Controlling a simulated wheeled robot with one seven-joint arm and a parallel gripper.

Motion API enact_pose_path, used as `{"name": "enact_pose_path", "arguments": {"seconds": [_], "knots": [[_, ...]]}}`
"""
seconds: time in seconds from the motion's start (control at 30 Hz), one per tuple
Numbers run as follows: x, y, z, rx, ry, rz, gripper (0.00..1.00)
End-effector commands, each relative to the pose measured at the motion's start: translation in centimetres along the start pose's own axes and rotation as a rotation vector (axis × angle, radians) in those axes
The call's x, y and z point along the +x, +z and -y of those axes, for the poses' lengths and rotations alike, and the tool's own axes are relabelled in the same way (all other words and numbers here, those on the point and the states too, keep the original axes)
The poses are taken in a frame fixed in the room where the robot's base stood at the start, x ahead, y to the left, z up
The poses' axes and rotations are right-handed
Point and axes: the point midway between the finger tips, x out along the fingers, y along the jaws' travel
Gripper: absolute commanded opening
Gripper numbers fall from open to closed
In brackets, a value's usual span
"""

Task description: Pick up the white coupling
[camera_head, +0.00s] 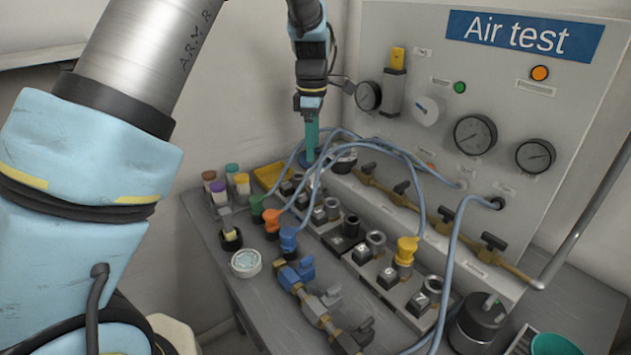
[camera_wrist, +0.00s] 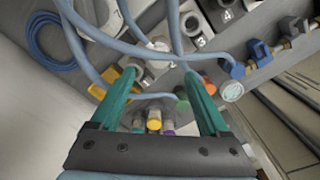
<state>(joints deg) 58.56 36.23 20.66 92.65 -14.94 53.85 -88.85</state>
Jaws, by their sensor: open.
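My gripper (camera_head: 311,150) points down at the far end of the row of numbered blocks, its teal fingers seen nearly edge-on. In the wrist view the two fingers (camera_wrist: 162,74) are spread apart with no object held between them. A pale, whitish round piece (camera_wrist: 158,45), likely the white coupling, sits among the blue hoses just beyond the fingertips. Hoses partly cover it, and I cannot tell whether it is seated on a socket. I cannot make it out clearly in the head view, where the gripper and hoses crowd that spot.
Blue hoses (camera_head: 375,146) arch across the bench to the Air test panel (camera_head: 430,95). Orange (camera_head: 271,218), blue (camera_head: 288,238) and yellow (camera_head: 406,250) couplings stand nearby. A yellow tray (camera_head: 264,171), several coloured-cap bottles (camera_head: 242,183) and a round white tin (camera_head: 246,263) are at the left.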

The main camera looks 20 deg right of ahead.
Motion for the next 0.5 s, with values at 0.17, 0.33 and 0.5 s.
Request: {"name": "enact_pose_path", "arguments": {"seconds": [0.17,0.33,0.5], "knots": [[2.8,-0.1,0.1,0.0,-0.003,-0.001,0.79],[4.4,-0.1,0.1,0.001,-0.002,0.0,0.79],[5.7,0.0,0.1,0.001,-0.005,-0.001,0.79]]}}
